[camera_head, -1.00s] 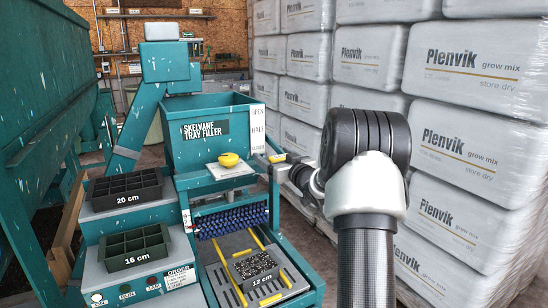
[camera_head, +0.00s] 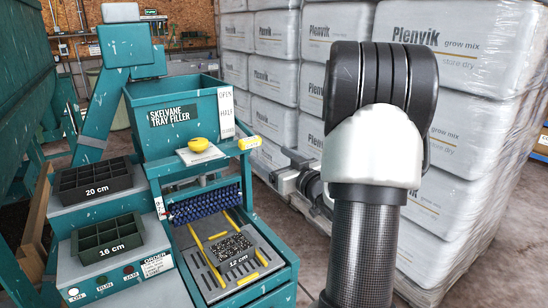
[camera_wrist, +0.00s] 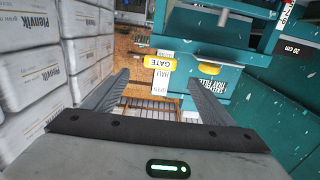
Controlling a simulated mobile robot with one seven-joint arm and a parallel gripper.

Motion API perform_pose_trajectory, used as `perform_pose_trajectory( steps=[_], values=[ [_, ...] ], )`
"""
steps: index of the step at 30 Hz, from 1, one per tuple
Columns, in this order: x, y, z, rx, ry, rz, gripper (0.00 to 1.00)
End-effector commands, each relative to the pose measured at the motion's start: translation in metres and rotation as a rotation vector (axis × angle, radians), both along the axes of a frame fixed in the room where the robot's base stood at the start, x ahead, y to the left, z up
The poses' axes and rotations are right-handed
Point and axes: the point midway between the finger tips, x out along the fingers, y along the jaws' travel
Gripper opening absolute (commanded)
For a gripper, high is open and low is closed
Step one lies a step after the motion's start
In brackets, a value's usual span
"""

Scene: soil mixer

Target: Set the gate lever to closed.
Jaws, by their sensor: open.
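The gate lever (camera_head: 250,142) has a yellow end and sticks out at the right of the teal tray filler (camera_head: 180,120). My gripper (camera_head: 283,178) is right of and below the lever in the head view. In the wrist view my gripper (camera_wrist: 158,78) is open and empty, with the tag ahead between the finger lines, apparently untouched.
A yellow knob (camera_head: 198,145) sits on a pale plate at the hopper front. A filled tray (camera_head: 230,247) lies below the blue brush roller (camera_head: 205,203). Stacked Plenvik bags (camera_head: 455,130) stand close on the right. Empty trays (camera_head: 95,180) sit at left.

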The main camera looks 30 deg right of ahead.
Motion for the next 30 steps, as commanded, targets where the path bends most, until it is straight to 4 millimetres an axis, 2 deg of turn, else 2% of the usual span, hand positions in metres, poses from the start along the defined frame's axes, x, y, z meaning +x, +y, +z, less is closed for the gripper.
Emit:
perform_pose_trajectory(
  steps=[3, 11, 14, 21, 25, 30],
  values=[
    [-0.007, 0.000, 0.001, -0.001, -0.001, 0.001, 0.77],
    [-0.008, 0.000, 0.000, 0.000, -0.001, 0.001, 0.77],
    [-0.009, 0.000, 0.006, 0.000, 0.000, 0.000, 0.64],
    [-0.016, 0.001, 0.066, 0.002, 0.025, -0.004, 0.23],
    [-0.017, 0.004, 0.075, 0.000, 0.038, -0.001, 0.01],
    [0.000, 0.006, 0.071, -0.001, 0.039, 0.004, 0.00]
  ],
)
